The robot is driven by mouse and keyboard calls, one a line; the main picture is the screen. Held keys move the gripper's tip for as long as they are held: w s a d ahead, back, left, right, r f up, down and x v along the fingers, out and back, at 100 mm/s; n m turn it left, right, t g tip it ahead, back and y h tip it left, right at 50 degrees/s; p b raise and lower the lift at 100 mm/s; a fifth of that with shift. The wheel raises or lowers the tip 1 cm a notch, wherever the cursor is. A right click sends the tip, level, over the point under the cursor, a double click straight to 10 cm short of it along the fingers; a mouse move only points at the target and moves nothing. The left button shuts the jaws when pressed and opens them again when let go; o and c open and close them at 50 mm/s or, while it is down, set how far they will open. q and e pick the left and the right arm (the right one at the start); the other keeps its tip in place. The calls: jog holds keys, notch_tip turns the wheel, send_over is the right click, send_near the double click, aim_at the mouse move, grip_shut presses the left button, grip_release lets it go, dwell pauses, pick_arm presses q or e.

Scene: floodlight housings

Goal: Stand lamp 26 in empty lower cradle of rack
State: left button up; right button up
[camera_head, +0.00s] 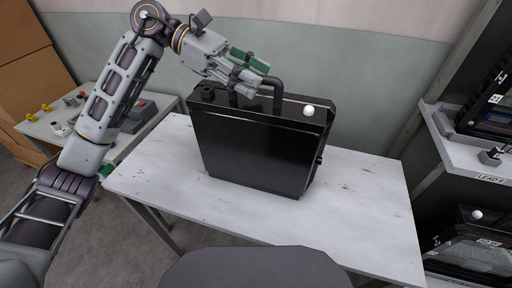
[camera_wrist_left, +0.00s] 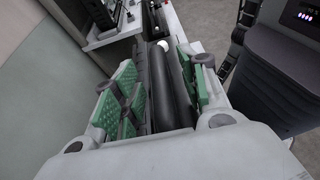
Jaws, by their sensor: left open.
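A large black floodlight housing (camera_head: 262,150) stands upright on the white table, with a black carrying handle (camera_head: 277,97) and a white knob (camera_head: 308,110) on top. No number shows on its visible face, so I cannot tell whether it is lamp 26. My left gripper (camera_head: 256,72) is at the handle, its green-padded fingers apart. In the left wrist view the dark handle (camera_wrist_left: 172,90) runs between the open fingers; whether a pad touches it I cannot tell. My right gripper is out of view. The rack (camera_head: 437,140) stands at the right, cut off by the frame.
Another black housing (camera_head: 470,250) sits low in the rack and one (camera_head: 490,105) sits higher. A shelf edge labelled "LEAD" (camera_head: 489,178) lies between. A side table (camera_head: 45,128) with small parts is at the left. The white table (camera_head: 370,200) is bare around the housing.

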pick_arm(q)
jog(key=shift+s+d+f, duration=0.15)
jog(key=shift+d+f, duration=0.05)
jog(key=shift+d, duration=0.2)
grip_shut()
dwell(0.5)
jog(key=shift+r, duration=0.25)
